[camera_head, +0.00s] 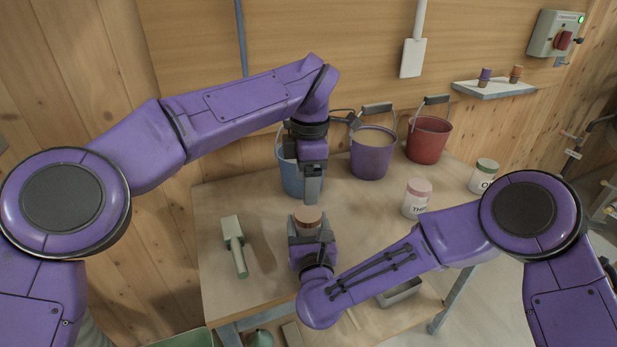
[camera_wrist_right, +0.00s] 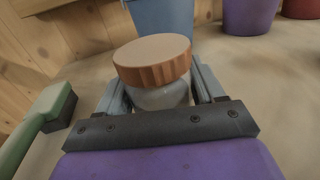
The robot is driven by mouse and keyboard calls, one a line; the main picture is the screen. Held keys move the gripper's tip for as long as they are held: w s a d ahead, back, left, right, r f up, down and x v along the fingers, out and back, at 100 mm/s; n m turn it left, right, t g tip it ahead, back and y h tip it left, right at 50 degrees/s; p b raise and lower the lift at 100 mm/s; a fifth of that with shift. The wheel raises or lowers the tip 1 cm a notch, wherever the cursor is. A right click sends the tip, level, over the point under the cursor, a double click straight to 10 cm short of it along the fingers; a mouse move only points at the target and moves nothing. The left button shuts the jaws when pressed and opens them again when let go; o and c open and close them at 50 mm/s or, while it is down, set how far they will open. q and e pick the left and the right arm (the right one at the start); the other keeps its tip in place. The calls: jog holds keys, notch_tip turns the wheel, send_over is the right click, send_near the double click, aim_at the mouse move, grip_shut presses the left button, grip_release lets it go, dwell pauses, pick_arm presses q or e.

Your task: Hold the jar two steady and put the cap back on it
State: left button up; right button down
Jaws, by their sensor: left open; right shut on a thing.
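A pale jar with a ribbed brown cap (camera_head: 308,216) stands in my right gripper (camera_head: 311,236). In the right wrist view the jar body (camera_wrist_right: 158,97) is between the two grey fingers (camera_wrist_right: 160,90), which are shut on it. The cap (camera_wrist_right: 153,59) sits on top of the jar; whether it is screwed tight cannot be told. The jar's label is hidden. My left gripper (camera_head: 312,192) points down above and just behind the cap, apart from it, open and empty.
Blue (camera_head: 290,172), purple (camera_head: 371,154) and red (camera_head: 428,137) buckets stand along the back of the table (camera_head: 215,205). A pink-lidded jar (camera_head: 416,198) and a green-lidded jar (camera_head: 483,175) stand at right. A green-handled brush (camera_head: 235,245) lies at left.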

aim_at(308, 213)
pick_arm(q)
jog(key=n, duration=0.6)
jog(key=shift+r+n, duration=0.1)
jog(key=shift+n, duration=0.2)
jog(key=n, duration=0.9)
jog(key=shift+r+n, duration=0.1)
jog(key=shift+n, duration=0.2)
jog(key=n, duration=1.3)
jog(key=shift+d, duration=0.1)
notch_tip(308, 213, down, 8)
